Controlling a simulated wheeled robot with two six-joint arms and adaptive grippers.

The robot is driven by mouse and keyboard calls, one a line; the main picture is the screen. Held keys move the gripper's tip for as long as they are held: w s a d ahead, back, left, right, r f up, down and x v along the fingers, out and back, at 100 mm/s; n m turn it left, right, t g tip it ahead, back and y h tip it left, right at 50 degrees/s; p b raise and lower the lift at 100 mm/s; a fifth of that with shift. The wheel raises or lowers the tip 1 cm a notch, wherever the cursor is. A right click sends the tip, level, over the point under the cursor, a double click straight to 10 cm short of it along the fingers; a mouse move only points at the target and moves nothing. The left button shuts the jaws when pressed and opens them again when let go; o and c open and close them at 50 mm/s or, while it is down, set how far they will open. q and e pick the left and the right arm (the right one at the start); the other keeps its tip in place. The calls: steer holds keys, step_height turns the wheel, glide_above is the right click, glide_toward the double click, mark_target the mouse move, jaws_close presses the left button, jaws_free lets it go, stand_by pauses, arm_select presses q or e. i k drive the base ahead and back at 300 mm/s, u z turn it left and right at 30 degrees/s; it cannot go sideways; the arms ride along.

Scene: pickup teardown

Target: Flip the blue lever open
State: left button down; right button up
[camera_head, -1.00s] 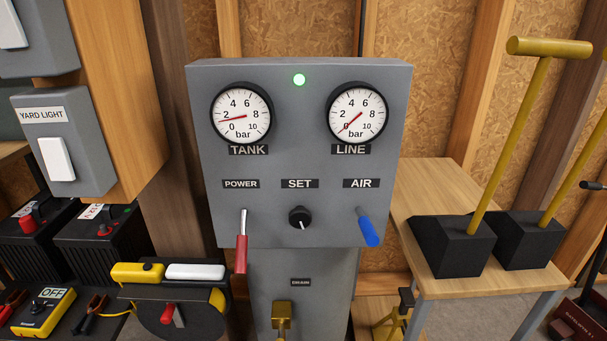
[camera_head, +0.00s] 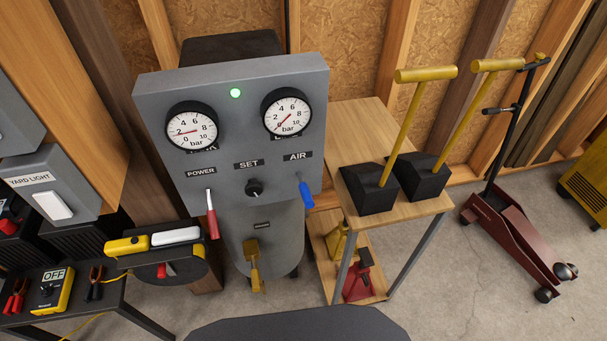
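The blue lever (camera_head: 306,194) hangs from the lower right of the grey control panel (camera_head: 232,115), under the AIR label (camera_head: 297,156). Its blue grip points down and slightly to the right. On the same panel, the red lever (camera_head: 212,218) hangs down under the POWER label, and the black SET knob (camera_head: 254,187) sits between the two levers. Neither of my grippers shows in the view, so nothing is seen touching the blue lever.
A wooden bench (camera_head: 407,208) with two black blocks and yellow T-handles stands right of the panel. A dark red floor jack (camera_head: 509,226) stands farther right. A yellow drain valve (camera_head: 254,262) is below. A low table (camera_head: 108,290) is at left. Floor shows at lower right.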

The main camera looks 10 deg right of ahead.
mark_target(306, 196)
steer(key=z, duration=1.55)
steer(key=k, duration=1.2)
steer(key=u, duration=1.8)
steer(key=i, duration=0.5)
